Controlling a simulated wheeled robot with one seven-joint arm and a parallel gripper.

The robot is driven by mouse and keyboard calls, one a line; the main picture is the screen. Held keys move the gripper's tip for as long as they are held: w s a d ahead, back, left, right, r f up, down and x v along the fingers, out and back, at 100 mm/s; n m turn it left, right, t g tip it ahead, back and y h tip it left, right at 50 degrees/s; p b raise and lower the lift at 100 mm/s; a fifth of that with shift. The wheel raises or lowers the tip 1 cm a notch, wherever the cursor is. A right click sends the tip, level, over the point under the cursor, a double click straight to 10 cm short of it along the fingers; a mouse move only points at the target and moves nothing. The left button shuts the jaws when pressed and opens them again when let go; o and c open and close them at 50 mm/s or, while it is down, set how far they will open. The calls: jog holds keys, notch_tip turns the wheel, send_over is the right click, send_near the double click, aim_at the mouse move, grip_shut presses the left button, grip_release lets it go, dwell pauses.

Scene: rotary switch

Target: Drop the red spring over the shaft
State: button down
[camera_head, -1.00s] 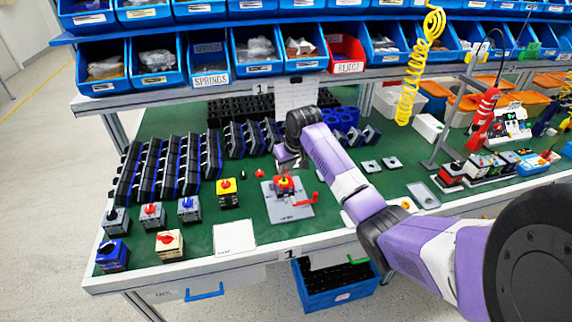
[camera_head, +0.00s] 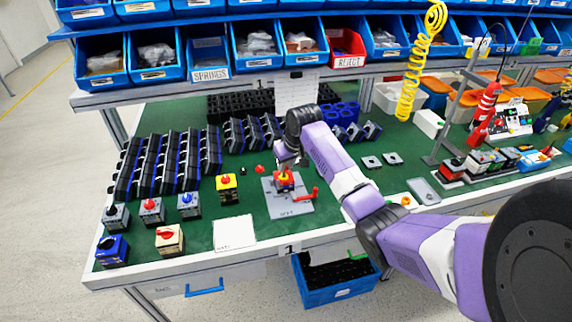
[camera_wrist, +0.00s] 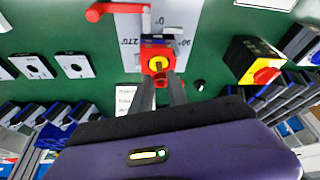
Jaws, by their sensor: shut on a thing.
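A rotary switch body with a red and yellow top (camera_head: 284,179) stands upright on a grey plate (camera_head: 294,208) on the green table. Its top also shows in the wrist view (camera_wrist: 156,62), with a yellow centre where the shaft is. My gripper (camera_head: 285,162) points down close above this switch. In the wrist view my gripper's fingers (camera_wrist: 160,76) come together beside the red and yellow top. They are shut on the red spring, which is small and hard to separate from the red parts around it. I cannot tell whether the spring is around the shaft or above it.
A red crank lever (camera_head: 308,194) is on the plate's right side. A small red piece (camera_head: 260,169) and a black knob (camera_head: 243,171) lie behind the switch. A yellow switch box (camera_head: 227,187) stands to the left. Racks of black housings (camera_head: 170,162) fill the back left.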

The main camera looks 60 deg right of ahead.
jog(key=shift+f+b, duration=0.3)
jog(key=shift+f, duration=0.5)
jog(key=c, duration=1.2)
grip_release()
jog(key=shift+r, duration=0.1)
jog(key=shift+r, duration=0.1)
jog(key=v, duration=0.7)
jog(key=shift+s+r, duration=0.2)
jog(key=shift+r, duration=0.05)
jog(key=shift+a, duration=0.1)
